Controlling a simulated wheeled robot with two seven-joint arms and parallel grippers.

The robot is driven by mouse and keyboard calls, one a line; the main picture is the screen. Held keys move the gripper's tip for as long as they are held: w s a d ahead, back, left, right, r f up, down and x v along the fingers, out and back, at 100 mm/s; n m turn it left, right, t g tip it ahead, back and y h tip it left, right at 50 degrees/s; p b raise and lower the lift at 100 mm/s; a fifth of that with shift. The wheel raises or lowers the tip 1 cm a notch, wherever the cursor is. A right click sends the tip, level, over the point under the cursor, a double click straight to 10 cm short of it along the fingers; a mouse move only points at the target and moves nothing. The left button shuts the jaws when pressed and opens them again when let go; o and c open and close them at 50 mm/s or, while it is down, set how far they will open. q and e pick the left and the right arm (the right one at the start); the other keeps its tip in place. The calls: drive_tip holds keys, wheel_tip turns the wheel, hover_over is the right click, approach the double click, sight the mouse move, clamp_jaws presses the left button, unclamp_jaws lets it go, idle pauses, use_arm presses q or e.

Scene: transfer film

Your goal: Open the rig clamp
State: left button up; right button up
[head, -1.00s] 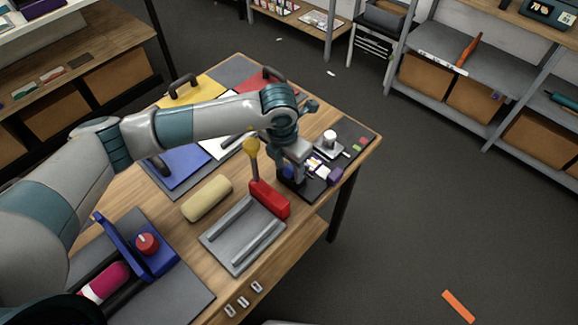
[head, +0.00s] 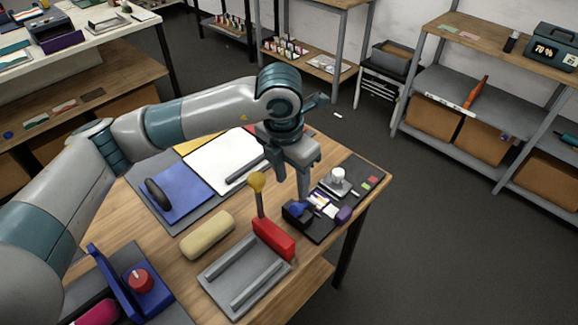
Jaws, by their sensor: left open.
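The rig clamp is most likely the grey base plate with two rails (head: 233,296), its red block (head: 273,240) and an upright lever with a yellow knob (head: 257,182). The lever stands at the block's left end. My left gripper (head: 288,190) is open and points down, just right of the yellow knob and above the table behind the red block. Its fingers show apart from the lever, with nothing seen between them. My right gripper is not in view.
A beige roller (head: 207,236) lies left of the clamp. A dark board with small parts (head: 367,186) is right of the gripper. A blue plate (head: 185,197) and a white plate (head: 213,162) lie behind. A blue stand with a red knob (head: 139,278) is front left.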

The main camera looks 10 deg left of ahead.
use_arm(q)
wheel_tip(320, 180, up, 7)
drive_tip(key=b, duration=0.2)
drive_tip(key=shift+s+a, duration=0.2)
drive_tip(key=shift+s, duration=0.15)
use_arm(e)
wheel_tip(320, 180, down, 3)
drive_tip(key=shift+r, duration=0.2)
use_arm(q)
drive_tip(key=shift+f, duration=0.15)
